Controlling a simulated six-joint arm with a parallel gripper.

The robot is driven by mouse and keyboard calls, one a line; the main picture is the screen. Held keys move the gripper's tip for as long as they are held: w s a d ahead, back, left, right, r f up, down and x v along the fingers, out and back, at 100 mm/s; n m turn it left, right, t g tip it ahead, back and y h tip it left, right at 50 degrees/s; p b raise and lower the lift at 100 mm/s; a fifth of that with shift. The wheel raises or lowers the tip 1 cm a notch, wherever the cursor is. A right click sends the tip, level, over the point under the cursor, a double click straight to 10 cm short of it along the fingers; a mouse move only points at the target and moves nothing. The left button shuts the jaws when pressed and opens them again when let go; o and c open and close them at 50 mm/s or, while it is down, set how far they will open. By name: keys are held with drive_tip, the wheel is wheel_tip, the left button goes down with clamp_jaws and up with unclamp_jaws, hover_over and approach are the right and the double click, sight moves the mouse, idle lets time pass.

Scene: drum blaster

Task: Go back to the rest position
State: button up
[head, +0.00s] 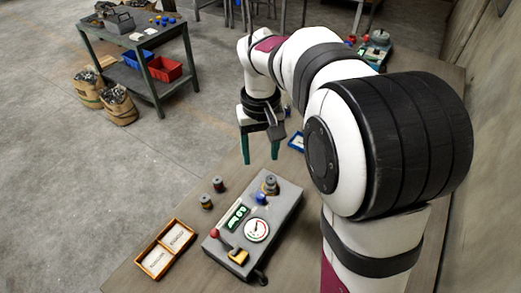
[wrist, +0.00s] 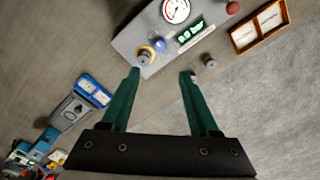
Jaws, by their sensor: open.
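My gripper (head: 260,160) hangs fingers-down above the bench, beyond the far end of the grey control box (head: 255,232). In the wrist view the green fingers of my gripper (wrist: 160,72) are spread apart with nothing between them. The box also shows at the top of the wrist view (wrist: 128,40), apart from the fingers.
Two small dark cylinders (head: 218,184) (head: 206,201) stand left of the box, near the wooden label tray (head: 163,263). A side table (head: 125,47) with red and blue bins and two sacks (head: 119,104) stand on the floor.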

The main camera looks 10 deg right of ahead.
idle(0.4)
drive_tip(key=s+a+m+y, duration=0.1)
drive_tip(key=s+m, duration=0.4)
drive_tip(key=s, duration=2)
drive_tip(key=shift+a+f+m+y, duration=0.4)
drive_tip(key=shift+a+f, duration=0.05)
drive_tip(key=shift+a, duration=0.15)
